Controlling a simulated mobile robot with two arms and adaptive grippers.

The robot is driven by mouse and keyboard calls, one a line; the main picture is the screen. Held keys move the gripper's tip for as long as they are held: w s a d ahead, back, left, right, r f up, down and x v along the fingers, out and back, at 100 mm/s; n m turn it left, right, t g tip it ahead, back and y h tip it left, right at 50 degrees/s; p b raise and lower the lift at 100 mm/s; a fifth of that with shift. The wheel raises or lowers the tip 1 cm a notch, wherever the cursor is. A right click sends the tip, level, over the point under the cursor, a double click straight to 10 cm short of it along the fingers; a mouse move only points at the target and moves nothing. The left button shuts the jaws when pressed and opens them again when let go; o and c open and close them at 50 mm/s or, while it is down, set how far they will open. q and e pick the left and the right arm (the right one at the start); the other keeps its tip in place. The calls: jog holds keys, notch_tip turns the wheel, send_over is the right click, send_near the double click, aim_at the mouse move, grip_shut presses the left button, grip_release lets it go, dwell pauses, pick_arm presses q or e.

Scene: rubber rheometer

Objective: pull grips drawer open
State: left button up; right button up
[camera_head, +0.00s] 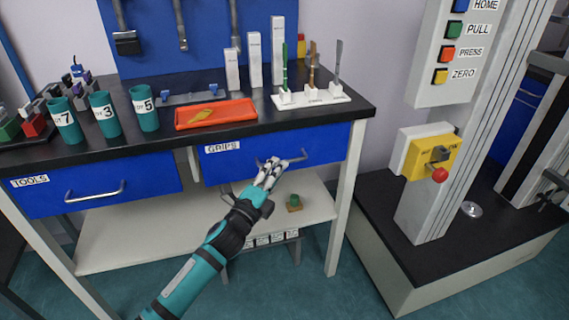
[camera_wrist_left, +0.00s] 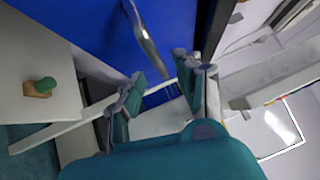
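The grips drawer (camera_head: 320,144) is the blue drawer on the right under the black worktop, with a "GRIPS" label at its upper left. It looks closed. Its metal handle (camera_wrist_left: 146,36) shows in the left wrist view, ahead of the fingers; in the head view the gripper partly covers it. My left gripper (camera_head: 271,170) is at the drawer front by the handle. In the left wrist view its two fingers (camera_wrist_left: 160,86) are apart, with nothing clearly held between them. Contact with the handle cannot be told. My right gripper is not in view.
The tools drawer (camera_head: 98,189) is at the left. On the worktop stand teal cups (camera_head: 104,113), a red tray (camera_head: 216,114) and a white tool stand (camera_head: 310,98). A lower shelf (camera_head: 130,240) holds a small green-topped piece (camera_head: 295,201). The yellow switch box (camera_head: 424,157) is at the right.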

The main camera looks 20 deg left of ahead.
pick_arm(q)
jog(key=shift+x, duration=2.2)
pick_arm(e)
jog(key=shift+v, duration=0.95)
pick_arm(q)
grip_shut()
